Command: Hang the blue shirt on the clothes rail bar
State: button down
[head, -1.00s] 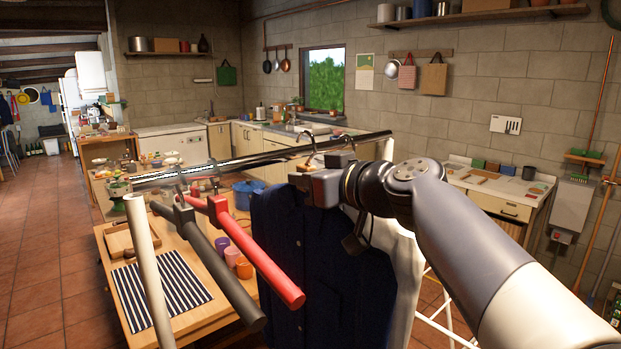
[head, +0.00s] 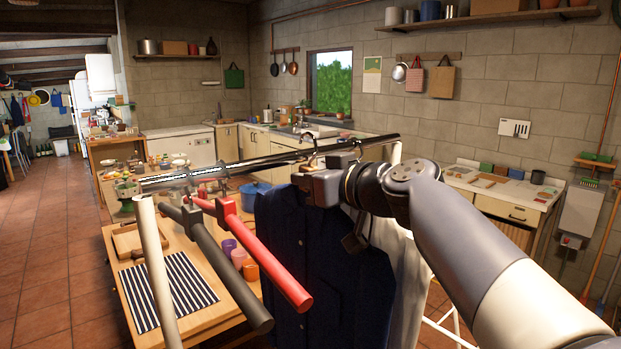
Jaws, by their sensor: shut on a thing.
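The blue shirt (head: 312,262) is dark navy and hangs down below my gripper, its lower part cut off by the picture edge. My gripper (head: 318,186) is shut at the top of the shirt, and the jaws hide what they grip. A thin hanger hook (head: 314,148) stands up above the gripper and overlaps the bar in the picture. I cannot tell whether it touches the bar. The clothes rail bar (head: 262,161) is a shiny metal tube running from the left to the upper right, passing behind my gripper.
Red (head: 262,262), dark grey (head: 228,272) and white (head: 153,262) rods stick out toward me at the left. A white garment (head: 408,272) hangs right of the shirt. A wooden table (head: 205,322) with a striped cloth and cups is below. Open tiled floor (head: 42,250) lies at far left.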

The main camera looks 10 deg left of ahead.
aim_at(351, 222)
jog(key=shift+f, duration=0.15)
jog(key=shift+w+a+f+b, duration=0.15)
jog(key=shift+f+b, duration=0.15)
jog(key=shift+b, duration=0.3)
jog(key=shift+a+f, duration=0.1)
jog(key=shift+f, duration=0.05)
jog(key=shift+w+f+b, duration=0.1)
jog(key=shift+f+b, duration=0.5)
jog(key=shift+b, duration=0.5)
jog(key=c, duration=1.2)
grip_release()
jog(key=b+v, duration=0.3)
jog(key=v, duration=0.7)
jog(key=shift+s+d, duration=0.3)
